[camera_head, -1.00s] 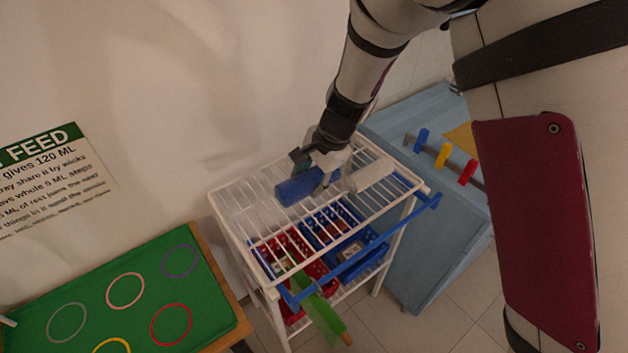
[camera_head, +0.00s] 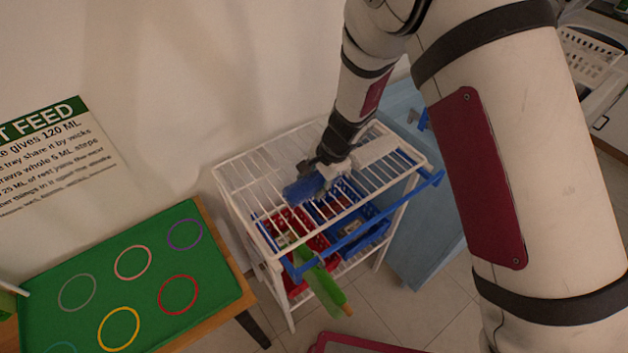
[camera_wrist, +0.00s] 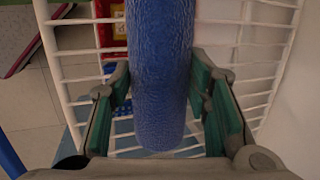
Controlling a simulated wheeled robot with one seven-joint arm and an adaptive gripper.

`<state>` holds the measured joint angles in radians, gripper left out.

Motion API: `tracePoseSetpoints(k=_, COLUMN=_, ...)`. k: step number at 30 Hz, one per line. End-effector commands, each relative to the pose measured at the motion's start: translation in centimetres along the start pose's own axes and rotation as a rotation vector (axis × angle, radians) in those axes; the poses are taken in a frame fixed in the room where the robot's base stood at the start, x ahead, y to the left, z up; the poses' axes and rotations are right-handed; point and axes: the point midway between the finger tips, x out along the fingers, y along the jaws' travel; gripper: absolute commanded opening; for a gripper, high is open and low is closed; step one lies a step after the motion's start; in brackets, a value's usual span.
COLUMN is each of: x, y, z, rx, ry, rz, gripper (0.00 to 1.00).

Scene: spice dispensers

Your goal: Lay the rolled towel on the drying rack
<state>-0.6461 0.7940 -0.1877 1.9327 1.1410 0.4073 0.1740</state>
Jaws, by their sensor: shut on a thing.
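The rolled towel is a blue roll (camera_wrist: 160,75), seen large between the green-padded fingers of my gripper (camera_wrist: 165,100) in the wrist view. My gripper is shut on it. In the head view the blue towel (camera_head: 304,189) is at or just over the top shelf of the white wire drying rack (camera_head: 236,172), and my gripper (camera_head: 322,177) is at its right end. I cannot tell whether the towel touches the wires. The rack's wires (camera_wrist: 75,75) show behind the towel in the wrist view.
Red (camera_head: 290,222) and blue baskets (camera_head: 368,240) stand below, with a blue rail (camera_head: 360,230) and green item (camera_head: 322,285) in front. A green board with coloured rings (camera_head: 205,280) is at left; a light blue cabinet (camera_head: 420,240) at right.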

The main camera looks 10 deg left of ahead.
Motion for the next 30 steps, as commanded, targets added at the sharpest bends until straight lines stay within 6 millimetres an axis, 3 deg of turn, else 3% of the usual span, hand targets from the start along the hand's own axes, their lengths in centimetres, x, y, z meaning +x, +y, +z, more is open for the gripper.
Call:
tracePoseSetpoints(k=5, x=0.3, y=0.1, z=-0.1, rx=0.001, ry=0.0, rz=0.0, gripper=0.13)
tracePoseSetpoints(k=6, x=0.3, y=0.1, z=-0.1, rx=0.001, ry=0.0, rz=0.0, gripper=0.51)
tracePoseSetpoints(k=8, x=0.3, y=0.1, z=-0.1, rx=0.0, ry=0.0, rz=0.0, gripper=0.64)
tracePoseSetpoints(k=20, x=-0.2, y=-0.1, z=0.1, rx=-0.001, ry=0.0, rz=0.0, gripper=0.64)
tracePoseSetpoints(k=23, x=-1.3, y=-0.1, z=0.0, rx=-0.001, ry=0.0, rz=-0.003, gripper=0.64)
tracePoseSetpoints(k=30, x=-6.2, y=-0.1, z=0.0, rx=-0.002, ry=0.001, rz=-0.004, gripper=0.64)
